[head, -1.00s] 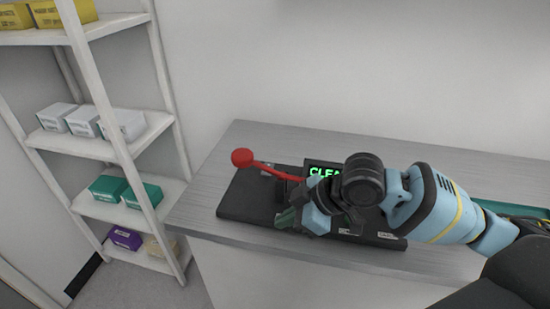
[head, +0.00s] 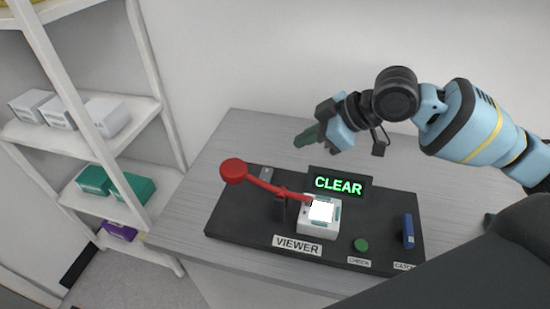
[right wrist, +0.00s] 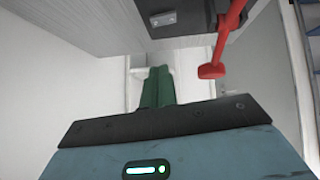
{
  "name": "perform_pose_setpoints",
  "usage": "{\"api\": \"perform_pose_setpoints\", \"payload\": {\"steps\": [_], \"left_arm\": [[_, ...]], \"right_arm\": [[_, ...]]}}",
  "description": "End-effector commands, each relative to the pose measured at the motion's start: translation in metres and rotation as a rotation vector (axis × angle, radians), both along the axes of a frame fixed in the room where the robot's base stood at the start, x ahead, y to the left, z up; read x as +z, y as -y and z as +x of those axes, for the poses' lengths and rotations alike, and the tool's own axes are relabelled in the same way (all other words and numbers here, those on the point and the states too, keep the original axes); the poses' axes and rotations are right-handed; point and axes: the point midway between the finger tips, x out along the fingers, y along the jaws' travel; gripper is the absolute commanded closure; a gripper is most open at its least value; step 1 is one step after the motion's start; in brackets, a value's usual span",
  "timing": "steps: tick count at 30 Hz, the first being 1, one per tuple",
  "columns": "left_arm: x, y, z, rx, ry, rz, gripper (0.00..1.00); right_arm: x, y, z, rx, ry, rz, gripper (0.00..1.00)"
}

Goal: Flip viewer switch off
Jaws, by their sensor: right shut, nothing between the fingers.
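A black board (head: 230,221) lies on the grey bench. It carries a white viewer box (head: 318,230) with a bright lit top, behind a label reading VIEWER (head: 297,245). A red lever (head: 262,184) with a round red knob (head: 233,171) runs from the box through a black bracket (head: 280,207) and points left. The lever also shows in the right wrist view (right wrist: 228,27). A sign (head: 338,185) reads CLEAR in green. My right gripper (head: 303,137) is shut and empty, its green fingers together above the back of the board, apart from the lever. My left gripper is not in view.
A small grey part (head: 266,174) sits at the board's back left. A green button (head: 361,245) and an upright blue piece (head: 408,231) are at its right. Shelves with boxes (head: 107,114) stand left. The bench (head: 205,185) left of the board is clear.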

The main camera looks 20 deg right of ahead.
Motion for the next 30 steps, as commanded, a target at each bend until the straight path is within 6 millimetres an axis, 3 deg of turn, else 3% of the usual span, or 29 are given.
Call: {"api": "perform_pose_setpoints", "payload": {"steps": [14,30], "left_arm": [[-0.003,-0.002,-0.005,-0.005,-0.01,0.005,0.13],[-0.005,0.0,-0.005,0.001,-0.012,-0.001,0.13]], "right_arm": [[-0.01,-0.008,0.006,0.001,-0.003,0.001,1.0],[-0.08,-0.054,0.048,-0.001,-0.004,-0.002,1.0]]}}
